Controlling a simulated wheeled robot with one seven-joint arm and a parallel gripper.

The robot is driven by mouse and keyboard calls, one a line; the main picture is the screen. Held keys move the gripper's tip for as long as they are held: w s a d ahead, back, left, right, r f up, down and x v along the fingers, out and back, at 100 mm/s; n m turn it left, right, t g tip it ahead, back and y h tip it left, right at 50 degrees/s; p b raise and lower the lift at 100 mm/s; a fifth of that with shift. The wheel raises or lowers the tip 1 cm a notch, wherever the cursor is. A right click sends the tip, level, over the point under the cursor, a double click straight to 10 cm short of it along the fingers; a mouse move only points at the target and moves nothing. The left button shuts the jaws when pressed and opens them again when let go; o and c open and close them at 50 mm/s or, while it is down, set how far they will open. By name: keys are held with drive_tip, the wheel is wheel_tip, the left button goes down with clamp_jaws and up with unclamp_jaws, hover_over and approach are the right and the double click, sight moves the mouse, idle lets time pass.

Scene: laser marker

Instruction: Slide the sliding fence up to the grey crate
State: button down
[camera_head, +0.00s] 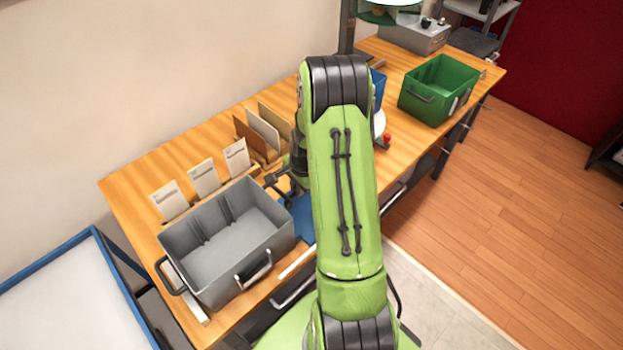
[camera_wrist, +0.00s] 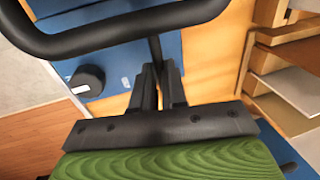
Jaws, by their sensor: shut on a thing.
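The grey crate (camera_head: 205,252) stands open and empty at the near left of the table, with a dark handle on its left end. My gripper (camera_wrist: 158,75) is low beside the crate's right end, its fingers shut on a thin dark piece that appears to belong to the sliding fence. In the head view my arm hides most of this spot. A blue plate (camera_wrist: 112,48) with a black knob lies by the fingers; part of it shows right of the crate in the head view (camera_head: 303,215). A curved black bar (camera_wrist: 125,30) crosses close above the fingers; whose it is, I cannot tell.
White cards (camera_head: 204,178) stand in a row behind the crate, with upright boards (camera_head: 262,130) right of them. A green crate (camera_head: 440,88) stands at the far right. My arm covers the table's middle; the back left corner of the table is bare.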

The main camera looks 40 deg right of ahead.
sight(303, 210)
drive_tip(key=shift+a, duration=0.75)
drive_tip(key=c, duration=1.2)
unclamp_jaws()
drive_tip(key=shift+o, duration=0.2)
drive_tip(key=s+r+p, duration=0.1)
drive_tip(key=s+r, duration=0.2)
drive_tip(key=r, duration=1.2)
drive_tip(key=shift+r+p, duration=0.25)
drive_tip(key=shift+p, duration=0.05)
